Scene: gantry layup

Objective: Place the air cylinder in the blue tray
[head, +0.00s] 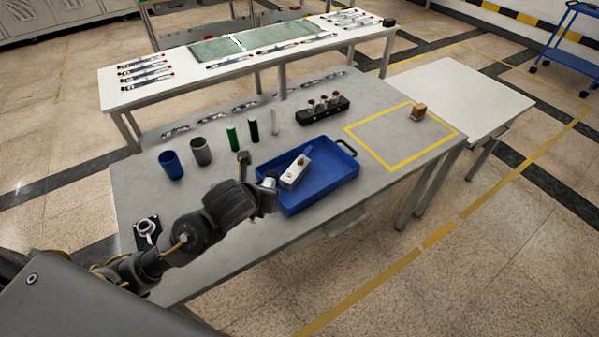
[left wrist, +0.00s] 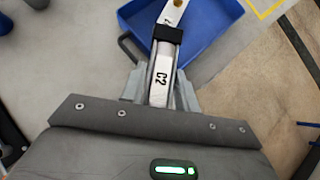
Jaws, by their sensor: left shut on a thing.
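The air cylinder is a pale silver-white bar (head: 295,170) with a brass fitting. In the left wrist view the cylinder (left wrist: 163,62) shows a black band and the mark C2. My left gripper (head: 270,188) is shut on its near end, and the fingers (left wrist: 160,90) sit on both sides of it. The far part of the cylinder is over the blue tray (head: 325,196), which also shows in the left wrist view (left wrist: 214,38). I cannot tell whether the cylinder touches the tray floor. My right gripper is not in view.
A blue cup (head: 171,165), a grey cup (head: 201,151) and a green cylinder (head: 232,137) stand left of the tray. A black rack (head: 323,112) is behind it. A yellow-outlined area (head: 390,140) to the right is mostly clear; a small brown block (head: 419,111) sits at its edge.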

